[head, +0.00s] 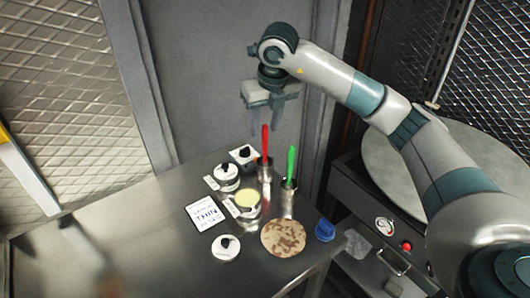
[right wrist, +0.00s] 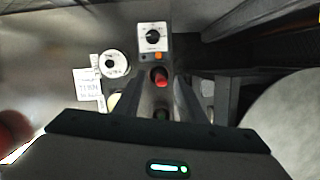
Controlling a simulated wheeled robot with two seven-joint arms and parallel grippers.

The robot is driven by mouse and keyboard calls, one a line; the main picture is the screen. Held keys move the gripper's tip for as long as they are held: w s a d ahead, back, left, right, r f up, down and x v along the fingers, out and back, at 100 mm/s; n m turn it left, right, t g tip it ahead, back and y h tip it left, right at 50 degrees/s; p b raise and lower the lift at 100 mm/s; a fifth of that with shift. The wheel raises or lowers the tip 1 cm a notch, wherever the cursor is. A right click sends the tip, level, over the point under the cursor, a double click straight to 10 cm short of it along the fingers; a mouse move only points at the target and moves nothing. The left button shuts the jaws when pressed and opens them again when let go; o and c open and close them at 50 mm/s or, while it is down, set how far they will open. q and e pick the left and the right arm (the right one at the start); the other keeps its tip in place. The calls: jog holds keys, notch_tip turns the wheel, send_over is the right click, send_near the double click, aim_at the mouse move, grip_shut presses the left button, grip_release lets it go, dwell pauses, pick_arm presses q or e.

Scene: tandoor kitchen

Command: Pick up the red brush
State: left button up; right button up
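The red brush (head: 265,140) stands upright, handle up, in a metal cup (head: 264,171) on the steel table. In the right wrist view, the red tip of its handle (right wrist: 160,77) shows between my finger outlines. My right gripper (head: 264,112) is above and behind the brush in the head view, fingers pointing down, apart and empty. It does not visibly touch the brush. The brush's lower end is hidden in the cup. My left gripper is not in view.
A green brush (head: 291,163) stands in another metal cup (head: 288,200) close by on the right. White-lidded containers (head: 226,245), a white label card (head: 206,213), a brown speckled disc (head: 284,238) and a blue object (head: 325,230) are near. The table's left part (head: 90,235) is clear.

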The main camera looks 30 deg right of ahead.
aim_at(266, 133)
jog(key=shift+s+f+p, duration=0.1)
jog(key=shift+f+p, duration=0.35)
notch_tip(266, 133, down, 3)
jog(key=shift+d+r+p, duration=0.1)
jog(key=shift+d+p, duration=0.05)
jog(key=shift+p, duration=0.7)
jog(key=shift+x, duration=0.8)
jog(key=shift+c, duration=0.6)
grip_shut()
